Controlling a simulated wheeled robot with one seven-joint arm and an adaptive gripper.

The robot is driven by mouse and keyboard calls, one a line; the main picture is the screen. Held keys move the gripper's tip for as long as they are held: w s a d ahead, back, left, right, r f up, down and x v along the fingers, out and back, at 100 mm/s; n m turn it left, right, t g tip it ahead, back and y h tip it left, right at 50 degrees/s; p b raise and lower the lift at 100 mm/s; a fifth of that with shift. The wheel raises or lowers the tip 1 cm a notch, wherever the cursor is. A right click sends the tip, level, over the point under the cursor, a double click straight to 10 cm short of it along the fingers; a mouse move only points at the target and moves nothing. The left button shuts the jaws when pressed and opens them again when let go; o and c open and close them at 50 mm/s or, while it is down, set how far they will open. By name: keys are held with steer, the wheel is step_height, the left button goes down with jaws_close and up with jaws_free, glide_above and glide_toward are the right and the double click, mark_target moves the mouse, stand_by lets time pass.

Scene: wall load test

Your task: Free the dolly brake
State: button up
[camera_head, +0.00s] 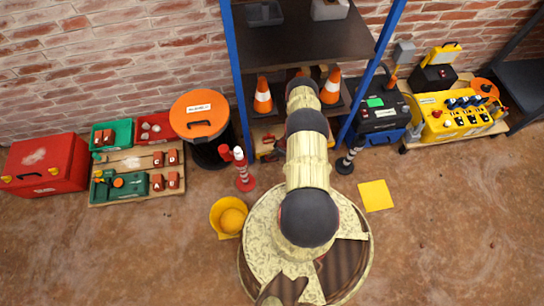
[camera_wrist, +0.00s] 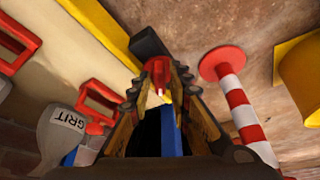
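In the wrist view my gripper (camera_wrist: 160,92) points at a small red part (camera_wrist: 158,68), possibly the brake, beside a dark block (camera_wrist: 149,42). The two fingers stand apart with the red part between or just beyond their tips. I cannot tell whether they touch it. A yellow edge (camera_wrist: 98,28) runs up to the dark block; it may be the dolly's edge. In the head view my arm hides the gripper and the red part, low in front of the blue-framed shelf (camera_head: 290,45). A wheeled platform (camera_head: 480,133) carries a yellow unit at the right.
A red-and-white post (camera_head: 243,172) stands left of my arm and shows close by in the wrist view (camera_wrist: 240,108). A yellow bucket (camera_head: 229,215) and black-and-white post (camera_head: 347,161) stand nearby. A GRIT-labelled scoop (camera_wrist: 65,128) is left of the fingers.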

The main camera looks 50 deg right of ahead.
steer(key=shift+w+f, duration=0.15)
steer(key=shift+f, duration=0.3)
steer(key=c, duration=0.4)
jaws_close()
